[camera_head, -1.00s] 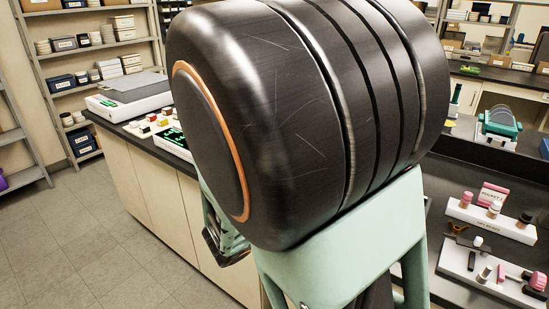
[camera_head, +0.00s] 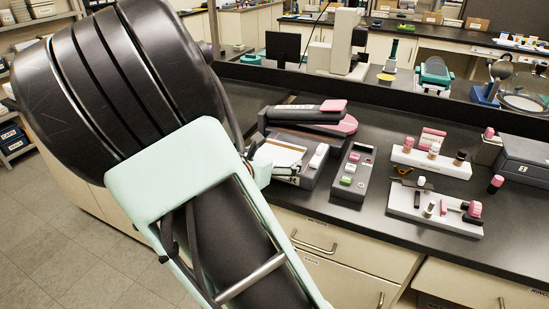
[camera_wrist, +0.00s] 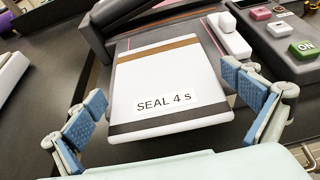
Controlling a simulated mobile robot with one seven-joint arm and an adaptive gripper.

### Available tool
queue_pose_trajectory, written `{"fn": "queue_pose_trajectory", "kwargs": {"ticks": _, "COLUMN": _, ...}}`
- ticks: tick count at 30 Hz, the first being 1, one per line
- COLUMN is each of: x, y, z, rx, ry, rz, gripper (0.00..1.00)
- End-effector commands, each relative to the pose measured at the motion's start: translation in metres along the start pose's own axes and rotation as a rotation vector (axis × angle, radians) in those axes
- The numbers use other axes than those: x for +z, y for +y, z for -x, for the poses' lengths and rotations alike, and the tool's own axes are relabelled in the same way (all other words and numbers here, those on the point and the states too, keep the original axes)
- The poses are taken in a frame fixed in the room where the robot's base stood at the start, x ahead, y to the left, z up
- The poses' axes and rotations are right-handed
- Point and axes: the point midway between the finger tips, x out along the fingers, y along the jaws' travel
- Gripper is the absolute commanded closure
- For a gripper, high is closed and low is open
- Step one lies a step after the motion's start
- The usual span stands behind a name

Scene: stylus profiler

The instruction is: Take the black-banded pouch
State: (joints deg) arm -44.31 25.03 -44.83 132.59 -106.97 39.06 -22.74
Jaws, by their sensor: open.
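A flat white pouch (camera_wrist: 165,85) lies in the middle of the wrist view. It has a black band across its near end, a brown band near its far end, and a label reading "SEAL 4 s" between them. It also shows in the head view (camera_head: 278,154), beside the dark sealer, partly hidden by my arm. My gripper (camera_wrist: 165,88) is open in the wrist view, with one blue-padded finger toward each side of the pouch's near end. Nothing is held.
A dark sealer (camera_head: 305,120) with a pink-tipped arm stands behind the pouch. A control box (camera_head: 352,172) with coloured buttons is to its right. White racks (camera_head: 432,160) with small pink and brown items stand farther right. Dark counter shows between them.

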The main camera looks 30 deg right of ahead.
Motion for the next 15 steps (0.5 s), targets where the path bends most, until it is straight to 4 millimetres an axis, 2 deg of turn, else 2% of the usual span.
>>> {"fn": "queue_pose_trajectory", "kwargs": {"ticks": 5, "x": 0.0004, "y": 0.0003, "z": 0.0002, "rx": 0.001, "ry": 0.0, "rz": 0.0, "gripper": 0.0}}
{"fn": "queue_pose_trajectory", "kwargs": {"ticks": 13, "x": 0.0005, "y": 0.0003, "z": 0.0004, "rx": 0.001, "ry": 0.0, "rz": 0.0, "gripper": 0.29}}
{"fn": "queue_pose_trajectory", "kwargs": {"ticks": 15, "x": 0.0007, "y": 0.0003, "z": 0.0004, "rx": 0.001, "ry": -0.001, "rz": 0.0, "gripper": 0.32}}
